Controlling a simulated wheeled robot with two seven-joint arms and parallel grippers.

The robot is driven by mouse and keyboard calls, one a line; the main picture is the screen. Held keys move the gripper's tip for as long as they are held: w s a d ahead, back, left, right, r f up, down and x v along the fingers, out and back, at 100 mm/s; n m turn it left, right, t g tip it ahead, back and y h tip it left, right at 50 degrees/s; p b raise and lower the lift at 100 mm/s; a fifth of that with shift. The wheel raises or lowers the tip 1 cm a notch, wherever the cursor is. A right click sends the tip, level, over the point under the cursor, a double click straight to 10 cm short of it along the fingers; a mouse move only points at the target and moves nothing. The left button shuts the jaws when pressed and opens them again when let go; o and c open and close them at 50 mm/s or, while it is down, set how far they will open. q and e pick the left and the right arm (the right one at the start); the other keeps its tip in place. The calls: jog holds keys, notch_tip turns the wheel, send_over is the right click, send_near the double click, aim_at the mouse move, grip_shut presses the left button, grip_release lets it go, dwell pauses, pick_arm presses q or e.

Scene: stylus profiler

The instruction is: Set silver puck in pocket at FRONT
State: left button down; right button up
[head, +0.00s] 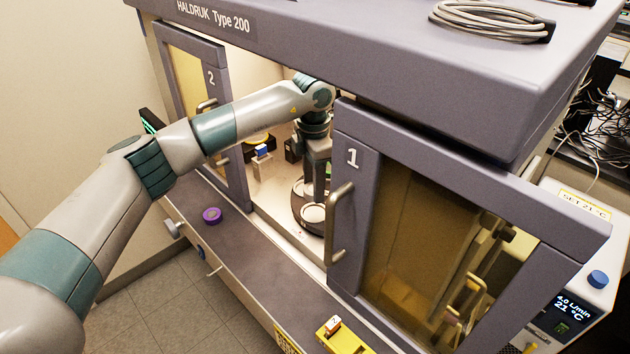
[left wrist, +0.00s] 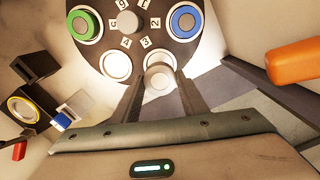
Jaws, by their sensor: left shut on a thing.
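My left gripper (head: 317,182) reaches through the open doorway into the chamber, over the dark round turntable (head: 300,220). In the left wrist view its fingers (left wrist: 160,84) are shut on the silver puck (left wrist: 158,75). The puck is over or at the white-ringed pocket nearest the gripper; I cannot tell whether it rests on the bottom. The turntable (left wrist: 105,52) has number labels around a grey centre knob (left wrist: 127,22). A green puck (left wrist: 84,25) and a blue puck (left wrist: 186,21) sit in other pockets. The neighbouring pocket (left wrist: 115,66) looks empty. My right gripper is not in view.
Door 1 (head: 350,195) stands close right of my left arm, door 2 (head: 211,110) to its left. A purple puck (head: 212,215) lies on the front ledge. An orange part (left wrist: 300,62) and dark blocks with a yellow ring (left wrist: 23,108) flank the turntable.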

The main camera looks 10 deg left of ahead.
pick_arm(q)
jog(key=shift+d+f+b, duration=0.1)
jog(key=shift+f+b, duration=0.05)
jog(key=shift+b, duration=0.4)
jog(key=b, duration=0.4)
send_over(314, 214)
jog(key=shift+f, duration=2.35)
jog(key=shift+f, duration=0.1)
jog(key=shift+f+b, duration=0.7)
jog(key=shift+f, duration=0.1)
jog(key=shift+r, duration=0.1)
jog(key=shift+r, duration=0.8)
